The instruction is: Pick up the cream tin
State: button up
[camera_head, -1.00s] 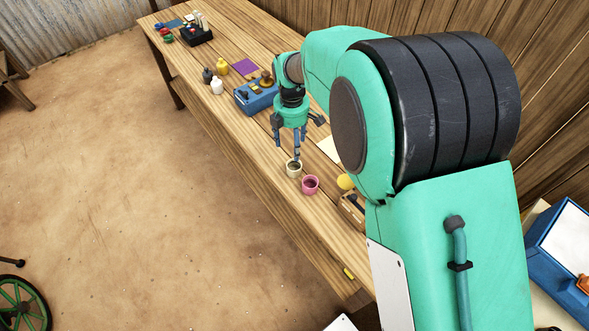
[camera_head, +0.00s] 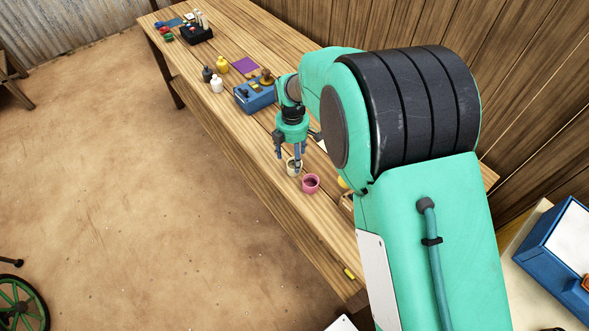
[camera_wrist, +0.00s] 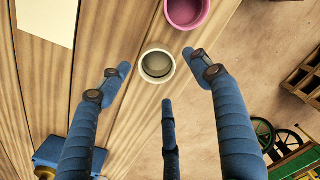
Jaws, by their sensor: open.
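The cream tin (camera_head: 291,167) stands upright on the wooden table near its front edge. In the wrist view the cream tin (camera_wrist: 157,65) is a round, open-topped tin with a pale rim and a grey inside. My gripper (camera_head: 296,165) is above the tin in the head view, its fingers hanging down close to it. In the wrist view my gripper (camera_wrist: 163,88) has its blue fingers spread apart, with the tin lying ahead between the fingertips. Nothing is held. Whether any finger touches the tin cannot be told.
A pink tin (camera_head: 311,184) stands close beside the cream one; it also shows in the wrist view (camera_wrist: 185,10). A blue box (camera_head: 257,97) with brass parts stands behind my gripper. White (camera_head: 216,86) and yellow (camera_head: 222,66) bottles stand farther along the table (camera_head: 260,140).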

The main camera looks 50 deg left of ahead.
aim_at(293, 166)
jog(key=shift+f, duration=0.55)
jog(key=shift+f, duration=0.15)
jog(key=shift+f+b, duration=0.9)
jog(key=shift+f, duration=1.55)
jog(key=c, duration=1.2)
jog(key=shift+c, duration=0.2)
notch_tip(293, 166, up, 10)
jog(key=p, duration=0.2)
